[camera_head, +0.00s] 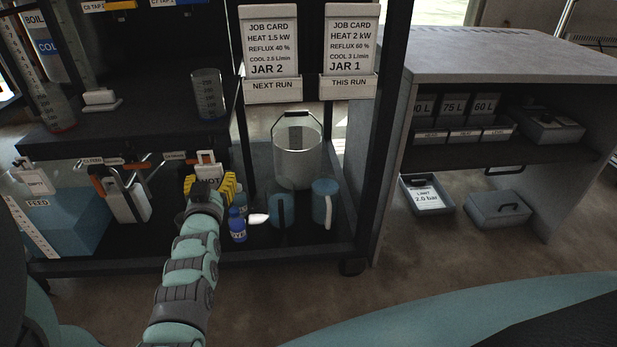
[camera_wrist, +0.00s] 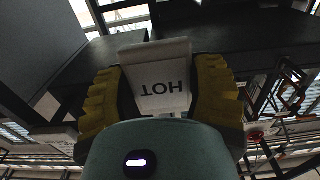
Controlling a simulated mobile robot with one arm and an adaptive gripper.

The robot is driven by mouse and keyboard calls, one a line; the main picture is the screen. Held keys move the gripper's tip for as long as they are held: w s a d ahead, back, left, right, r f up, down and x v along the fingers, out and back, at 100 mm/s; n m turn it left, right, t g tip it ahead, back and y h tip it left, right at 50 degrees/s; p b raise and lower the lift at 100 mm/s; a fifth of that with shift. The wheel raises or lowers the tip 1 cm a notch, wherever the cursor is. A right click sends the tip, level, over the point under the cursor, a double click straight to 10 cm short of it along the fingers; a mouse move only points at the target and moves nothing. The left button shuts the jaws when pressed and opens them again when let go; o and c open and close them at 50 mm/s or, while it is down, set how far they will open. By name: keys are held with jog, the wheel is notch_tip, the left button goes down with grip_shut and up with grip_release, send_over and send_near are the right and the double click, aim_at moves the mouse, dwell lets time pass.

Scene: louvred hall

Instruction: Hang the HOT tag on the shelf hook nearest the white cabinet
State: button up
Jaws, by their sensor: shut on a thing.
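The HOT tag (camera_head: 211,178) is a white card with black letters, in front of the rack's lower shelf in the head view. My gripper (camera_head: 208,187) has yellow ribbed fingers closed on it. In the wrist view the tag (camera_wrist: 160,85) stands between the two fingers (camera_wrist: 162,95), its word upside down. I cannot tell whether the HOT tag touches a hook. A pale grey-white cabinet (camera_head: 510,62) stands right of the rack.
A blue feed tank (camera_head: 70,222) stands at left. The rack's dark post (camera_head: 384,130) rises between shelf and cabinet. Grey trays (camera_head: 427,195) lie under the cabinet.

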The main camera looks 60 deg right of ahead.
aim_at(215, 169)
jog(key=shift+w+d, duration=0.1)
jog(key=shift+w, duration=0.05)
jog(key=b+x, duration=0.2)
jog(key=x, duration=0.3)
jog(key=shift+d+r+b, duration=0.1)
jog(key=shift+d+b, duration=0.1)
jog(key=shift+b, duration=0.2)
dwell(0.6)
jog(key=shift+f+b, duration=0.3)
jog(key=shift+f, duration=0.05)
dwell(0.4)
jog(key=shift+f+b, duration=0.3)
jog(key=shift+f, duration=0.05)
jog(key=shift+f, duration=0.1)
dwell(0.3)
